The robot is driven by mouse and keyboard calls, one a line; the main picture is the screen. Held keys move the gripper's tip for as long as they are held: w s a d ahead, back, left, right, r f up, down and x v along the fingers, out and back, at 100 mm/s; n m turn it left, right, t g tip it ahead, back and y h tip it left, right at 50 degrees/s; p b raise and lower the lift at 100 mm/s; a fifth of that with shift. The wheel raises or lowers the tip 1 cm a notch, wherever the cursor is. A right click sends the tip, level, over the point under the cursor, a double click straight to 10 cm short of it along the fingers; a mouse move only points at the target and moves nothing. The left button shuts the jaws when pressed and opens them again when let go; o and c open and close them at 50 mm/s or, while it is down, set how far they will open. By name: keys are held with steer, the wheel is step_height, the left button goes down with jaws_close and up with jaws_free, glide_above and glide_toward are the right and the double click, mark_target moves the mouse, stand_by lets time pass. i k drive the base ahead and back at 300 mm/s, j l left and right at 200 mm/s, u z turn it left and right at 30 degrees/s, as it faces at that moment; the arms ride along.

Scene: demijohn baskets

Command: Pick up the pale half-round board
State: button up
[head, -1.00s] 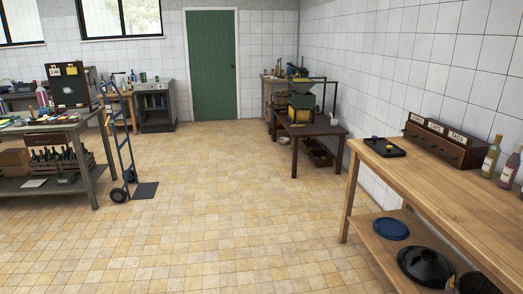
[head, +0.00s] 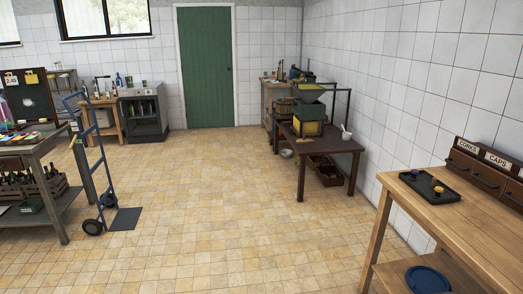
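I cannot make out a pale half-round board in the head view. My gripper is not in view.
A wooden workbench (head: 430,228) with a black tray (head: 430,187) and labelled drawers (head: 485,166) stands at right. A dark table (head: 340,145) is further back. A blue hand truck (head: 97,165) stands by the grey bench (head: 48,150) at left. Tiled floor (head: 215,215) is clear between, up to a green door (head: 205,70).

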mark_target(304, 141)
steer(key=i, duration=6.95)
steer(key=i+j+z, duration=0.15)
steer(key=i+z, duration=0.25)
steer(key=i, duration=0.3)
